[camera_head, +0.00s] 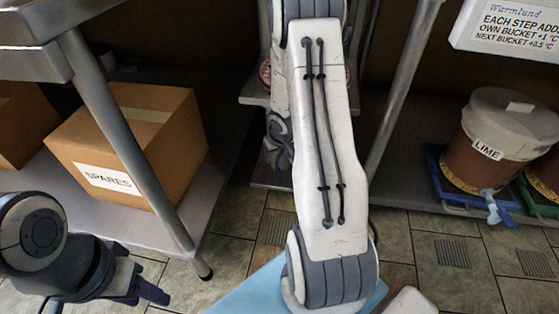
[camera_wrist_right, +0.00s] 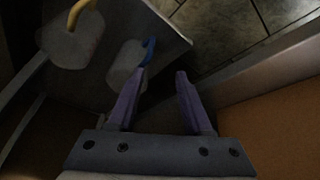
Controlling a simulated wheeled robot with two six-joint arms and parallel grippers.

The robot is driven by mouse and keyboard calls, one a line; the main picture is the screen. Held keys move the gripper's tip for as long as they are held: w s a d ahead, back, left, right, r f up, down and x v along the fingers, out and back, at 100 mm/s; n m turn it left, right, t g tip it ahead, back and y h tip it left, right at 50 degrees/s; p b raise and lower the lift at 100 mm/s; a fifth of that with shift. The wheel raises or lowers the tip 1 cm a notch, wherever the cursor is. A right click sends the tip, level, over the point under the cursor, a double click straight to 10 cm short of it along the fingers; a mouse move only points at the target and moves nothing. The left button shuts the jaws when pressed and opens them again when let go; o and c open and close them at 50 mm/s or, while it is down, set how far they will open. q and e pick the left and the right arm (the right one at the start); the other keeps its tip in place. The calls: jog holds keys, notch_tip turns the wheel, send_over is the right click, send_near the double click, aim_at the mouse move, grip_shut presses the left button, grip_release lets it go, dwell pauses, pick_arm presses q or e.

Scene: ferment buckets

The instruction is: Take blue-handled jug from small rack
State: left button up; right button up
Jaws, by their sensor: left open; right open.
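In the right wrist view, the blue-handled jug (camera_wrist_right: 125,63) is a pale grey jug with a blue handle on its right side. It stands on the dark top of the small rack (camera_wrist_right: 118,22). My right gripper (camera_wrist_right: 161,73) is open and empty. Its left fingertip appears close to the jug's handle; I cannot tell whether they touch. In the head view, my right arm hides most of the rack and the jug is not visible. My left gripper (camera_head: 148,292) is at the lower left, open, away from the rack.
A yellow-handled jug (camera_wrist_right: 76,38) stands left of the blue-handled one in the wrist view. A SPARES box (camera_head: 130,140) sits on a metal shelf at left. A LIME bucket (camera_head: 490,145) with a tap stands on a blue tray (camera_head: 437,178) at right. Tiled floor lies between.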

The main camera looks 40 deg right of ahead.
aim_at(277, 166)
jog(key=b+x, duration=0.2)
jog(key=x, duration=0.2)
jog(key=d+b+x, duration=0.1)
jog(key=b+x, duration=0.1)
jog(key=x, duration=0.2)
jog(key=b+x, duration=0.2)
jog(key=x, duration=0.3)
jog(key=shift+s+d+f+b, duration=0.15)
jog(key=shift+s+d+b, duration=0.2)
grip_shut()
